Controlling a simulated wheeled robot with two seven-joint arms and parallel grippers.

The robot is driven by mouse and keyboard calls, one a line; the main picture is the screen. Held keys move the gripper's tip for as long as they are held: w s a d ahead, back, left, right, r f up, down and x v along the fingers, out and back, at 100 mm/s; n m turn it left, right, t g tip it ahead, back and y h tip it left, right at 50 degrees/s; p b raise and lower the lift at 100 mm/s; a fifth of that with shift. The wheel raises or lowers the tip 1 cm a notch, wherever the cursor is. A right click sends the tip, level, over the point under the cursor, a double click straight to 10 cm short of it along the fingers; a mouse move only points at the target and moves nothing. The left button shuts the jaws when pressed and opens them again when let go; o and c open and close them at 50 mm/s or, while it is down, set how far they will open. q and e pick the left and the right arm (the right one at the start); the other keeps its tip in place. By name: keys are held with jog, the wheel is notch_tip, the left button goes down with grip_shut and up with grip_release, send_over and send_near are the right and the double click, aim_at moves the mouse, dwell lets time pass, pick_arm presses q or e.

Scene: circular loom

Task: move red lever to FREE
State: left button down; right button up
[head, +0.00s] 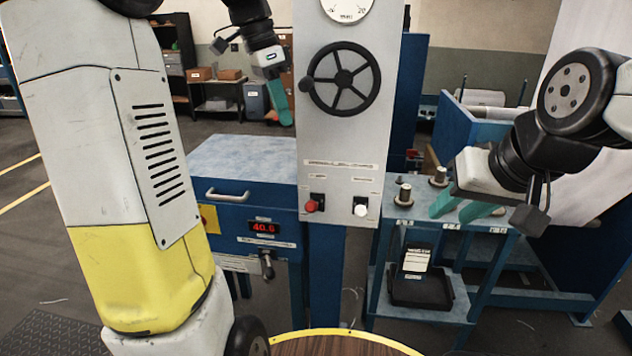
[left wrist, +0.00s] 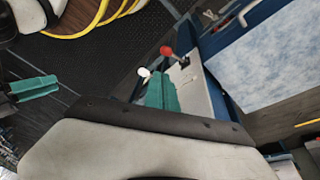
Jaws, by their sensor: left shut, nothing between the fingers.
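The red lever (head: 311,206) is a red knob on a small black switch on the front of the grey upright panel (head: 338,150), low and to the left. It also shows in the left wrist view (left wrist: 166,50). A white-knobbed lever (head: 361,210) sits to its right. The small labels are unreadable. My left gripper (head: 281,108) has teal fingers, shut and empty, left of the panel and well above the red lever, not touching it. In the left wrist view its fingers (left wrist: 161,92) show below the knobs. My right gripper (head: 463,209) is open and empty over the side shelf.
A black handwheel (head: 344,79) is on the panel above the levers. A blue side shelf (head: 420,305) with spools and a black tray stands right. A yellow-rimmed round wooden top (head: 340,345) is in front.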

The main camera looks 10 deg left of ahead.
pick_arm(q)
jog(key=w+a+f+m+g+h, duration=0.1)
jog(key=w+a+f+m+g, duration=0.1)
jog(key=w+m, duration=0.3)
jog(key=shift+w+a+m, duration=0.3)
jog(key=shift+w+a, duration=0.6)
jog(key=shift+w, duration=0.35)
jog(key=shift+f, duration=0.15)
send_near(314, 204)
notch_tip(314, 204, down, 6)
jog(key=w+d, duration=0.1)
jog(key=shift+w, duration=0.15)
jog(key=shift+f, duration=0.1)
